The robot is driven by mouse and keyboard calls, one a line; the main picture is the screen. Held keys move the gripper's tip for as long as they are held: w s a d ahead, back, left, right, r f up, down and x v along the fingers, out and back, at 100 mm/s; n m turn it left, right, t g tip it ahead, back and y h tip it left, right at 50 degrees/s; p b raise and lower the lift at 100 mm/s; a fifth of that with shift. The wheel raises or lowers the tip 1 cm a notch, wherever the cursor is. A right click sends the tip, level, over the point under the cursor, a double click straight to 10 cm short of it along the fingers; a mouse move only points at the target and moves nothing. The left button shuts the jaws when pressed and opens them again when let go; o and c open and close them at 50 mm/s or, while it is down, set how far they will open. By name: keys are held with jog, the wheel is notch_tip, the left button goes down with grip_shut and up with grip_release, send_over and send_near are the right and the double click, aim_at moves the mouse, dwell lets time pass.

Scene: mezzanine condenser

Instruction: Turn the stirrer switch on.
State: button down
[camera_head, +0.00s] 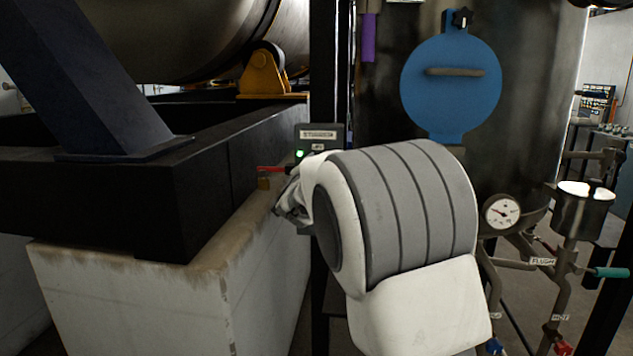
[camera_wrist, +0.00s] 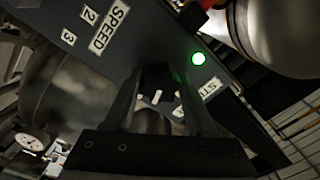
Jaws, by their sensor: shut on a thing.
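The stirrer control box (camera_head: 334,128) is dark grey with a white label and stands behind my forearm in the head view. A green light (camera_head: 299,154) glows on its face, and a red handle (camera_head: 271,168) sticks out at its left. In the wrist view the tilted panel (camera_wrist: 142,48) shows a SPEED label, numbers and the lit green light (camera_wrist: 198,58). My gripper (camera_wrist: 157,72) is up against the panel, its fingertips closed around a dark part, apparently the stirrer switch. The fingers cover most of the switch, so its position cannot be read. My wrist hides the box's lower part in the head view.
A pale concrete plinth (camera_head: 130,292) with a black steel frame stands close left of my gripper. A large vessel with a blue round cover (camera_head: 450,85) is behind my arm. A gauge (camera_head: 501,211) and pipework with valve handles are at the right.

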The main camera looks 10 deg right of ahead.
jog(key=shift+m+b, duration=1.5)
jog(key=shift+m, duration=0.5)
jog(key=shift+c, duration=1.2)
grip_release()
jog(key=p+v, duration=0.1)
jog(key=v, duration=1.6)
jog(key=shift+s+p, duration=0.2)
jog(key=shift+p, duration=0.2)
